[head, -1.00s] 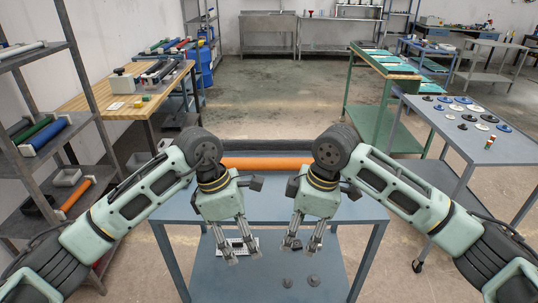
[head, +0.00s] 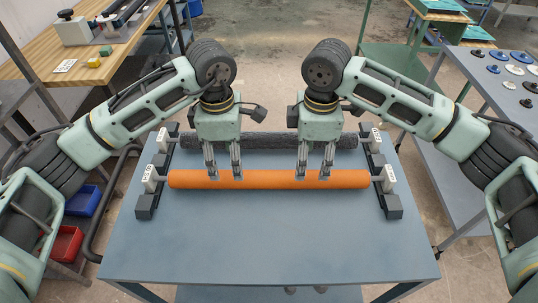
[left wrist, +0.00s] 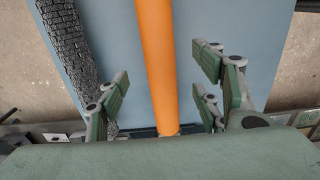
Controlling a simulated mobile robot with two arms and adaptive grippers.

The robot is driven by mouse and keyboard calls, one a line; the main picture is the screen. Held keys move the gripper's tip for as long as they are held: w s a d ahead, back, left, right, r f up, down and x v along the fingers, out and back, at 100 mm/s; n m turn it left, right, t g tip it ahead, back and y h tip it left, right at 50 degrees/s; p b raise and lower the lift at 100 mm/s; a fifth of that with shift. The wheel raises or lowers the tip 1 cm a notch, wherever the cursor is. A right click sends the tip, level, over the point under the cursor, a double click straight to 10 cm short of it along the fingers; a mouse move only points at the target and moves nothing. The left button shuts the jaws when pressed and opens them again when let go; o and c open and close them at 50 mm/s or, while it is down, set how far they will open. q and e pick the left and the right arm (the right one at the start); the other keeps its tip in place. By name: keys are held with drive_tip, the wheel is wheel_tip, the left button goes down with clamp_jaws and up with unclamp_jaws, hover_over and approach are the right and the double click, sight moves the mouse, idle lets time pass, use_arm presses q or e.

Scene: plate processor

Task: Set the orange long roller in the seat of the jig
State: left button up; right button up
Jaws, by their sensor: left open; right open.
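The orange long roller (head: 270,180) lies across the blue-grey table, its ends at labelled white blocks on the left dark rail (head: 146,205) and right dark rail (head: 390,205). Which part is the jig's seat I cannot tell. My left gripper (head: 225,177) points down at the left part of the roller, open. In the left wrist view the roller (left wrist: 157,60) runs between the spread fingers of this gripper (left wrist: 160,88). My right gripper (head: 314,177) is open, pointing down at the roller right of its middle. How deep the fingertips reach around it is unclear.
A dark, rough roller (head: 270,141) lies parallel just behind the orange one, close to both grippers. The table (head: 265,245) is bare in front. A wooden bench (head: 90,65) stands at back left, and a grey table with discs (head: 475,95) is on the right.

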sight(231, 173)
use_arm(q)
drive_tip(key=shift+w, duration=0.2)
use_arm(e)
drive_tip(key=shift+w, duration=0.2)
use_arm(q)
drive_tip(key=shift+s+r, duration=0.15)
drive_tip(key=shift+s, duration=0.2)
use_arm(e)
drive_tip(key=shift+s+r, duration=0.15)
drive_tip(key=shift+s, duration=0.2)
use_arm(q)
drive_tip(key=shift+w+f, duration=0.2)
drive_tip(key=shift+f, duration=3.75)
use_arm(e)
drive_tip(key=shift+w+f, duration=0.2)
drive_tip(key=shift+f, duration=3.75)
use_arm(q)
drive_tip(key=shift+c, duration=0.3)
use_arm(e)
drive_tip(key=shift+c, duration=0.3)
use_arm(q)
clamp_jaws()
use_arm(e)
clamp_jaws()
use_arm(q)
drive_tip(key=shift+r, duration=0.1)
use_arm(e)
drive_tip(key=shift+r, duration=0.1)
